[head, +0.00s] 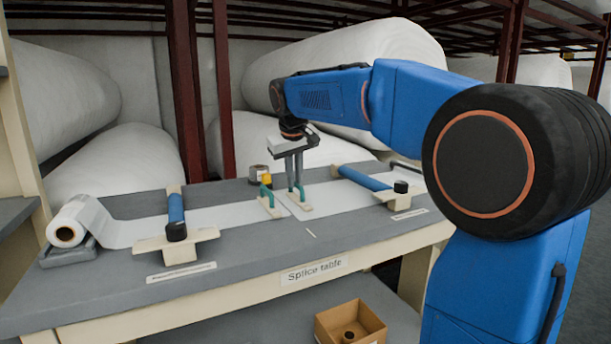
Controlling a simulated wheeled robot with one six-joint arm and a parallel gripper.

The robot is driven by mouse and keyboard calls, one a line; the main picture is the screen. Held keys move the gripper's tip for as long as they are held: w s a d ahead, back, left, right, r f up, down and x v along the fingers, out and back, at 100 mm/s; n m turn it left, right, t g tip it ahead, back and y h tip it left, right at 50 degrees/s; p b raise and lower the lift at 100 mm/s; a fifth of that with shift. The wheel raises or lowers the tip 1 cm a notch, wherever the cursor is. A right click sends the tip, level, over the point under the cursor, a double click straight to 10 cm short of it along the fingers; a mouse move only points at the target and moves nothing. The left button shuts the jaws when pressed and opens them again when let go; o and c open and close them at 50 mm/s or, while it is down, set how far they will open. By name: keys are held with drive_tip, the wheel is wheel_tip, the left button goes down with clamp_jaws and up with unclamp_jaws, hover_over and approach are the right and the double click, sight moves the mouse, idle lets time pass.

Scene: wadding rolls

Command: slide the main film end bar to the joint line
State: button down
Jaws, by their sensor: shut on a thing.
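Two pale end bars with teal handles lie across the white film near the middle of the table. My gripper (296,186) points down and is shut on the handle of the right end bar (305,208). The left end bar (271,211) stands free, a little to the left, with a narrow gap between the two. The right film strip (340,194) runs from the right bar toward the right. The left film strip (215,217) runs to the left bar. A short white mark (310,233) lies on the table in front of the bars; I cannot tell whether it marks the joint line.
The splice table (120,290) carries a film roll (68,234) at the left. Blue clamp rollers cross the left strip (176,210) and right strip (364,178). A tape roll (259,174) stands behind the bars. A cardboard box (350,325) sits below. Large wadding rolls fill the back.

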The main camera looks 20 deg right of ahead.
drive_tip(key=shift+a, duration=0.25)
drive_tip(key=c, duration=1.8)
unclamp_jaws()
drive_tip(key=shift+a, duration=0.1)
drive_tip(key=v, duration=1.7)
drive_tip(key=shift+r, duration=0.2)
drive_tip(key=shift+s, duration=0.15)
